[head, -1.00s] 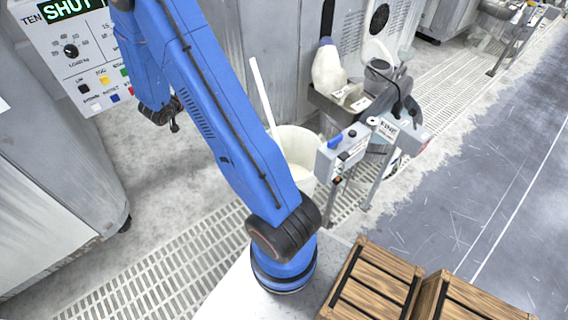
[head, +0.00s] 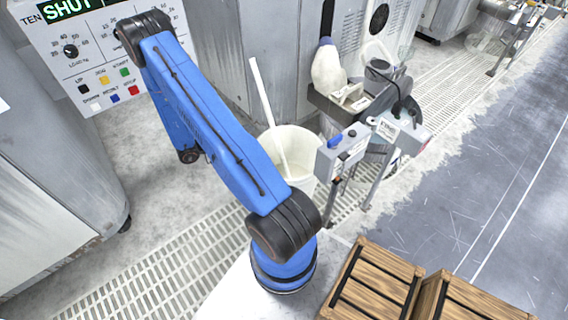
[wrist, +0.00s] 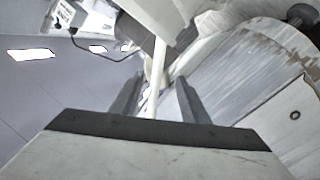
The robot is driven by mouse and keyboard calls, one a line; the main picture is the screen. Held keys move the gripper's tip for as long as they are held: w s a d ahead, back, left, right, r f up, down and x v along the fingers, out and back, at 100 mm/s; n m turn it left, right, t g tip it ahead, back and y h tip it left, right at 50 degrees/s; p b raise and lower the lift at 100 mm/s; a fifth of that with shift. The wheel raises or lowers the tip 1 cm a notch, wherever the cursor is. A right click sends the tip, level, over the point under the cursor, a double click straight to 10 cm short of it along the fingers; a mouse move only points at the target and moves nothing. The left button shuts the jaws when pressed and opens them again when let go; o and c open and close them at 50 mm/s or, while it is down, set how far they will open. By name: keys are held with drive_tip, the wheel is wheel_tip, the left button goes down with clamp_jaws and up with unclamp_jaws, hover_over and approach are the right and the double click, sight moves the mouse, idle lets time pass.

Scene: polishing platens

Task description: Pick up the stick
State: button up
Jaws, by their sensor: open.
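The stick (head: 262,95) is thin and white. It leans up out of a white bucket (head: 306,160) on the floor in the head view. In the wrist view the stick (wrist: 158,62) runs down the middle of the picture and shows between the two dark fingers of my gripper (wrist: 158,88). The fingers stand apart, and I see no contact with the stick; how far beyond the fingertips it lies I cannot tell. In the head view my gripper is hidden behind my blue arm.
A control panel (head: 95,50) reading "SHUT" stands at the upper left. Grey machines (head: 235,60) rise behind the bucket. A small grey control box (head: 343,148) on a stand is close at its right. Wooden crates (head: 375,285) sit at the front right. Floor grating (head: 165,265) runs below.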

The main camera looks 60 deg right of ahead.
drive_tip(key=x, duration=1.6)
drive_tip(key=shift+r, duration=0.2)
drive_tip(key=shift+s, duration=0.1)
clamp_jaws()
